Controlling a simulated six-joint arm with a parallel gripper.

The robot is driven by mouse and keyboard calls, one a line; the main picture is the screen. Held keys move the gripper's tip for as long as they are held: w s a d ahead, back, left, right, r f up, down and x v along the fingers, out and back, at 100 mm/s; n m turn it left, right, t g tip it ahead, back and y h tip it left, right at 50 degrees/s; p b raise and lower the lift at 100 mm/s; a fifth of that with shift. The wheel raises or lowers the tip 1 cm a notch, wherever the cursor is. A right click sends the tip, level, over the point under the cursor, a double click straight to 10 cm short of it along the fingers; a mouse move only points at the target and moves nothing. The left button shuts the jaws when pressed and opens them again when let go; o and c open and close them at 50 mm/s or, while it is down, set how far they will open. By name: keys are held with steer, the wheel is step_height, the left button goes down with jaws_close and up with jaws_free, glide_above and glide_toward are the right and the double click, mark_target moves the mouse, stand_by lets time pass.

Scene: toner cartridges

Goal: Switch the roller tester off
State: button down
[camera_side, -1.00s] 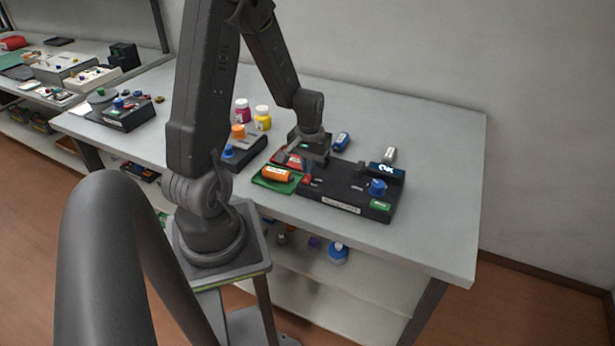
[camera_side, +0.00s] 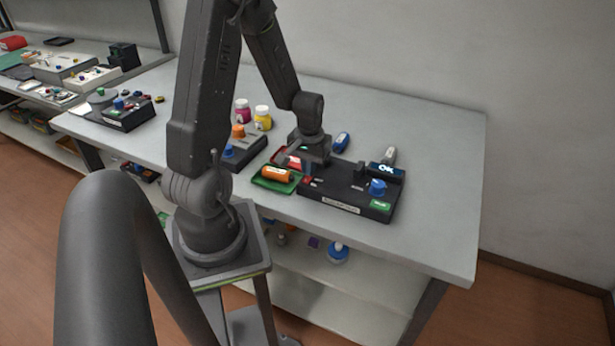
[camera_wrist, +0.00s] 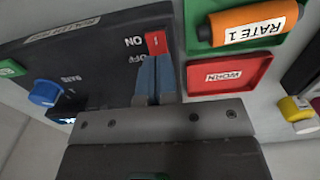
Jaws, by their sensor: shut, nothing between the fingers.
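The roller tester (camera_side: 340,190) is a dark box at the table's front, with a blue knob (camera_side: 377,187) and a display (camera_side: 386,169) reading OK. Its red switch (camera_wrist: 156,43) shows in the wrist view beside the printed ON; OFF is printed closer to my gripper. My gripper (camera_wrist: 155,62) is shut and empty, its fingertips at the switch's OFF-side edge. I cannot tell whether they touch it. In the side view my gripper hangs over the tester's left end.
An orange cartridge (camera_wrist: 255,22) labelled RATE 1 lies on a green tray (camera_side: 262,184) left of the tester. A red tray (camera_wrist: 230,76) marked WORN sits beside it. A blue cartridge (camera_side: 342,142) lies behind the tester. The table's right side is clear.

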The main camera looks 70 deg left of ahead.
steer(key=shift+r, duration=3.2)
steer(key=w+d+r+m+t+y, duration=0.1)
steer(key=d+r+m+t, duration=0.25)
steer(key=d+r, duration=0.75)
steer(key=s+d+r+m+t, duration=0.1)
steer(key=s+d+r+m, duration=0.1)
steer(key=d, duration=0.3)
steer(key=s+d+r+m+t+h, duration=0.1)
steer(key=s+d+r+m, duration=0.2)
steer(key=d, duration=0.3)
steer(key=shift+s+r, duration=0.15)
steer(key=shift+s, duration=0.5)
steer(key=shift+a, duration=0.1)
